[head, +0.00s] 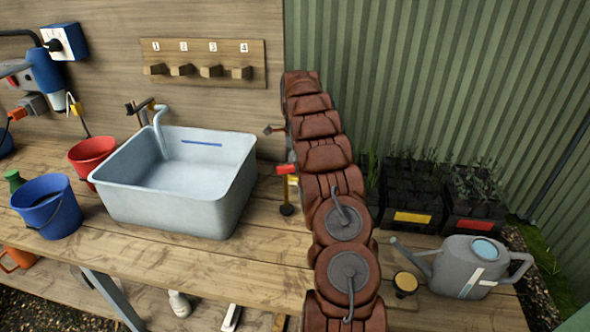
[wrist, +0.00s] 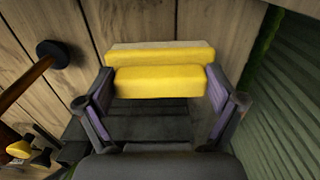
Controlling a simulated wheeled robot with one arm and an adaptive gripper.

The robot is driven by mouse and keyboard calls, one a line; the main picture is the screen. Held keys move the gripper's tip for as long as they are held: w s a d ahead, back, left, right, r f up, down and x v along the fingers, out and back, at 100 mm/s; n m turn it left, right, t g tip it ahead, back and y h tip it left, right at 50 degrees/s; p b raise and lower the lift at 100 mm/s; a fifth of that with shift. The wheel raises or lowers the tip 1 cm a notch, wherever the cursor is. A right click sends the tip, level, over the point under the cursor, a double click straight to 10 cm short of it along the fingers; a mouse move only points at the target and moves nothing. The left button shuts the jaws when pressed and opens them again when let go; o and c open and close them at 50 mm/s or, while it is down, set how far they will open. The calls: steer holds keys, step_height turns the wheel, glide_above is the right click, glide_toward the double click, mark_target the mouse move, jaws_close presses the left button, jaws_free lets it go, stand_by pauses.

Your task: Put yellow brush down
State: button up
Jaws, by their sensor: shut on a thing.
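In the wrist view, the yellow brush (wrist: 160,82) lies crosswise between the two fingers of my gripper (wrist: 158,86). The fingers are shut on its two ends. It shows as a yellow block with a paler yellow strip along its far side. Wooden planks (wrist: 140,25) show behind it; I cannot tell whether the brush touches them.
A dark-headed tool (wrist: 54,54) with a wooden handle is left of the brush. On the bench are a grey sink (head: 200,200), red bucket (head: 92,155), blue bucket (head: 47,207), watering can (head: 468,262) and black planters (head: 408,195). A numbered peg rack (head: 203,58) hangs behind.

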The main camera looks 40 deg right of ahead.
steer(key=shift+f+p, duration=0.35)
steer(key=shift+f, duration=1.35)
steer(key=shift+f, duration=0.1)
steer(key=o, duration=0.8)
steer(key=shift+c, duration=0.2)
step_height(320, 180, up, 12)
steer(key=shift+r+b, duration=0.1)
steer(key=shift+b, duration=1.05)
steer(key=shift+a+r, duration=0.1)
